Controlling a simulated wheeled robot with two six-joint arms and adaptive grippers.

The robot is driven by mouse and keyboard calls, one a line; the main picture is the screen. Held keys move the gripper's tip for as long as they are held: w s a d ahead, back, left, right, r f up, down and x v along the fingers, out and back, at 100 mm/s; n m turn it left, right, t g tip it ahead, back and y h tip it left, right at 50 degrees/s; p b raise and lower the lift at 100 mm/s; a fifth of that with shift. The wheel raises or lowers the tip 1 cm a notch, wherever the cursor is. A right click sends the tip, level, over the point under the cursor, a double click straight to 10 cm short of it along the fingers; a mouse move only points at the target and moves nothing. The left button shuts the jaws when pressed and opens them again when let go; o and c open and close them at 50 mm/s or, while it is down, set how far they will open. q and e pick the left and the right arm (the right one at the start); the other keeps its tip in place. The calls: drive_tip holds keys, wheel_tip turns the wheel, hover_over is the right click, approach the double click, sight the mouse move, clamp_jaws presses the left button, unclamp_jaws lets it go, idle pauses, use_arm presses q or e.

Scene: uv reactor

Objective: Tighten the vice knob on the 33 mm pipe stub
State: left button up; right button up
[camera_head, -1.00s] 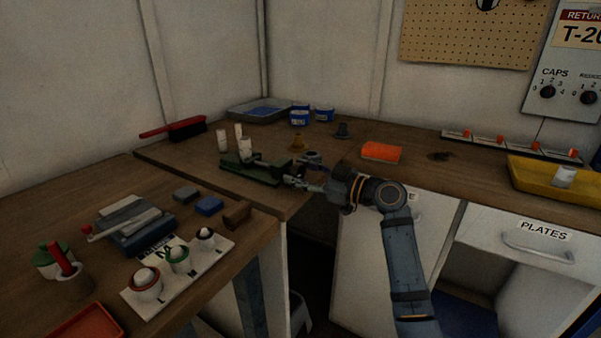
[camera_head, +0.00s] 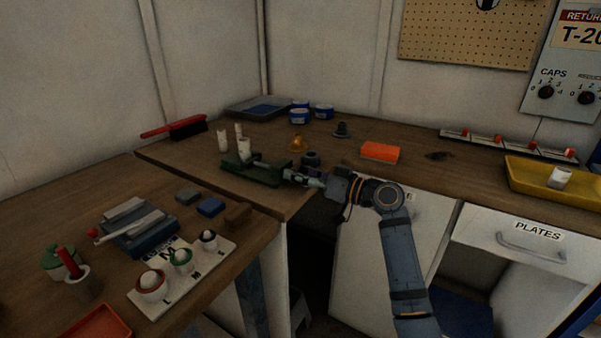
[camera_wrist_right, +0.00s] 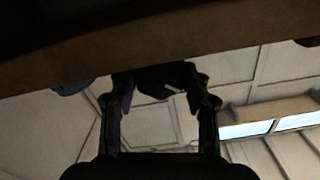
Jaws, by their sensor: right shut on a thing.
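The green vice (camera_head: 268,176) lies on the wooden bench near its front edge. A white pipe stub (camera_head: 244,149) stands upright at the vice. My right gripper (camera_head: 297,177) is at the vice's right end, where the knob sits, and is shut on it. The knob is mostly hidden by the fingers in the head view. In the right wrist view, a dark piece, seemingly the knob (camera_wrist_right: 160,80), shows between the two fingers of my right gripper (camera_wrist_right: 160,98). My left gripper is not in view.
Two more white stubs (camera_head: 222,141) stand behind the vice. A dark ring (camera_head: 311,158) and a yellow-orange part (camera_head: 298,144) are close behind my right gripper. An orange block (camera_head: 380,151) lies to the right. The left bench holds a blue device (camera_head: 140,237) and several cups.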

idle(0.3)
drive_tip(key=o, duration=1.2)
drive_tip(key=shift+c, duration=0.2)
drive_tip(key=v, duration=1.2)
drive_tip(key=shift+w, duration=0.1)
